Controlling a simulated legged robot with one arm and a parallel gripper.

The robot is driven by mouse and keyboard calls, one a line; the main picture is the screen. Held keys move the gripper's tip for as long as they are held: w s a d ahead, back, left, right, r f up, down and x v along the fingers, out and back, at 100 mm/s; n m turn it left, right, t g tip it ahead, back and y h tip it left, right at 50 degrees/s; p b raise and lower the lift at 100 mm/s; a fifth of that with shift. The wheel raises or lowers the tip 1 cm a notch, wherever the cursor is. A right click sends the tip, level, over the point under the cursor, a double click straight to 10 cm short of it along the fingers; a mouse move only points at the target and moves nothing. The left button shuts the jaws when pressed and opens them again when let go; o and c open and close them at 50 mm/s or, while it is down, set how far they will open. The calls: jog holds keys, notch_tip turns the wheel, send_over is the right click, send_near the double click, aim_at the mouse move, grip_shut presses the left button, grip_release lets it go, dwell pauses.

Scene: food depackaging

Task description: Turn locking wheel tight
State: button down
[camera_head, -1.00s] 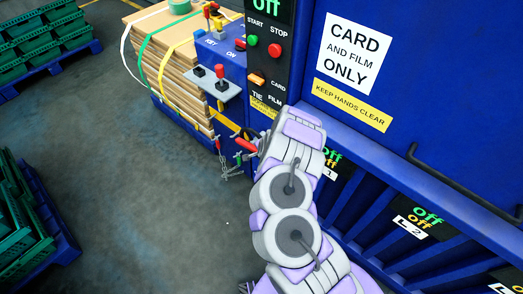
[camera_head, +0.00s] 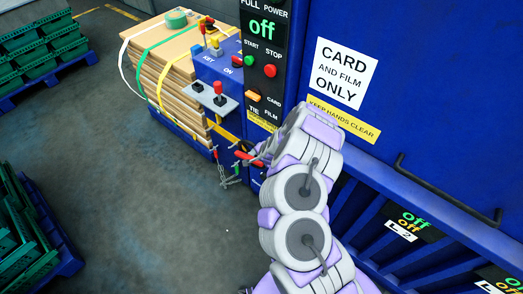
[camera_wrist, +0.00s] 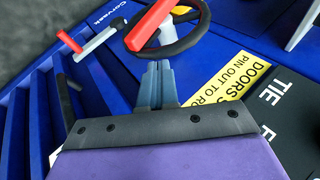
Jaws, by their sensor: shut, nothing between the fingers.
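In the head view, my arm hides the gripper and most of the wheel area. A red handle (camera_head: 248,159) shows just left of my wrist.
A red-tipped lever (camera_wrist: 70,42) stands left of the wheel, and a yellow sign (camera_wrist: 225,82) lies to its right. The blue machine's control panel (camera_head: 262,60) is behind my arm. Strapped cardboard (camera_head: 165,65) is at back left; green crates (camera_head: 25,240) stand at left. Floor between is clear.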

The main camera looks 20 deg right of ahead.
jog(key=w+d+r+n+h+b, duration=0.1)
jog(key=w+r+h, duration=0.1)
jog(key=w+r, duration=0.1)
jog(key=w+r+n+t+h+b, duration=0.1)
jog(key=w+r+h+b, duration=0.1)
jog(key=w+r, duration=0.2)
jog(key=w+d+r+n+t+h+b, duration=0.1)
jog(key=w+r+h, duration=0.1)
jog(key=w+r, duration=0.1)
jog(key=shift+w+d+r, duration=0.3)
jog(key=shift+w, duration=0.35)
jog(key=shift+w+a+r+h+b, duration=0.2)
jog(key=shift+w+h+b, duration=0.1)
jog(key=shift+h+b, duration=0.1)
jog(key=g+h+b, duration=0.2)
jog(key=g+h, duration=0.1)
send_over(254, 153)
jog(key=w+a, duration=0.1)
jog(key=w, duration=0.1)
notch_tip(254, 153, down, 3)
jog(key=s+a+f+n+g+b, duration=0.1)
jog(key=s+a+f+g+b, duration=0.15)
jog(key=s+a+f, duration=0.55)
jog(key=w+d+f+b, duration=0.2)
jog(key=d+f, duration=0.4)
jog(key=f, duration=0.3)
jog(key=shift+d+g+b, duration=0.2)
jog(key=shift+g+b, duration=0.25)
jog(key=shift+b, duration=0.15)
